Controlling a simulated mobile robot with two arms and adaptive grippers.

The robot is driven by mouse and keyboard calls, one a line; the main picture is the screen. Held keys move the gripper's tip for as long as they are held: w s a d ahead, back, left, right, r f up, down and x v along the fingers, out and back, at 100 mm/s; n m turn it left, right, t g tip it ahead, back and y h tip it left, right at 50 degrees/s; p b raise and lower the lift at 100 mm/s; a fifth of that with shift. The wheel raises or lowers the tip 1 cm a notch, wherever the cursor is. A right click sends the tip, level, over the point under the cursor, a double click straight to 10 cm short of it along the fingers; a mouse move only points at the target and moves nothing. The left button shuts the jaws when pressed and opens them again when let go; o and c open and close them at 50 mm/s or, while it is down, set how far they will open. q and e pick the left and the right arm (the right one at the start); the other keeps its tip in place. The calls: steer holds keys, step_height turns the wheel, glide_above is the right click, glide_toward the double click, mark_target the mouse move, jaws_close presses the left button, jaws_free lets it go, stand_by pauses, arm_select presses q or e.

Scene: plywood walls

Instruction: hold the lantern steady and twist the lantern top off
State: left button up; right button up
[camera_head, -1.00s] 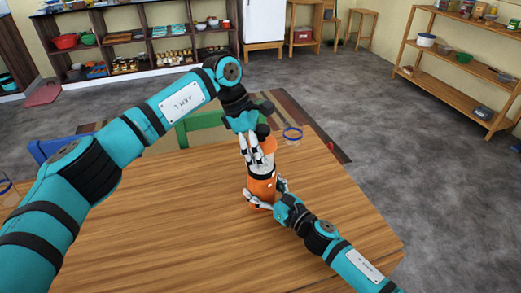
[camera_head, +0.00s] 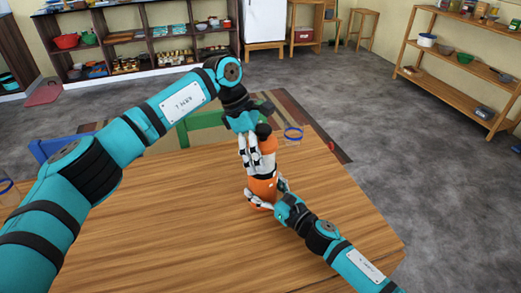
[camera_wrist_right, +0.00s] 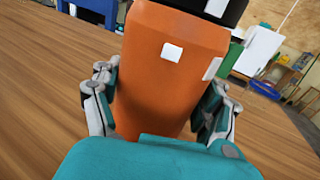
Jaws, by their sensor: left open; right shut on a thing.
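The lantern (camera_head: 262,187) stands upright on the wooden table, with an orange body, a pale middle and a dark top (camera_head: 263,131). My right gripper (camera_head: 268,197) is shut on the orange lower body, and the right wrist view shows its fingers on both sides of that body (camera_wrist_right: 165,75). My left gripper (camera_head: 249,160) points down at the upper part of the lantern from the left. It is open, with its fingers beside the pale section and partly covering it. Whether they touch it is hard to tell.
The table (camera_head: 150,225) is bare around the lantern. A green chair (camera_head: 200,125) and a blue chair (camera_head: 60,145) stand at its far and left edges. Shelves line the walls.

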mark_target(260, 128)
arm_select(q)
steer(key=shift+d, duration=0.1)
steer(key=v, duration=1.2)
steer(key=shift+c, duration=0.3)
arm_select(e)
steer(key=shift+a, duration=0.1)
arm_select(q)
steer(key=d+r+n+y, duration=0.1)
steer(key=s+d+r+n+t+y, duration=0.1)
steer(key=d+n, duration=0.1)
steer(key=shift+d+y, duration=0.1)
steer(key=shift+y, duration=0.2)
arm_select(e)
steer(key=shift+f, duration=0.1)
arm_select(q)
steer(key=shift+f, duration=0.15)
steer(key=f, duration=0.3)
steer(key=d+f, duration=0.1)
steer(key=f, duration=0.7)
steer(key=shift+d+f, duration=0.15)
steer(key=shift+d, duration=0.2)
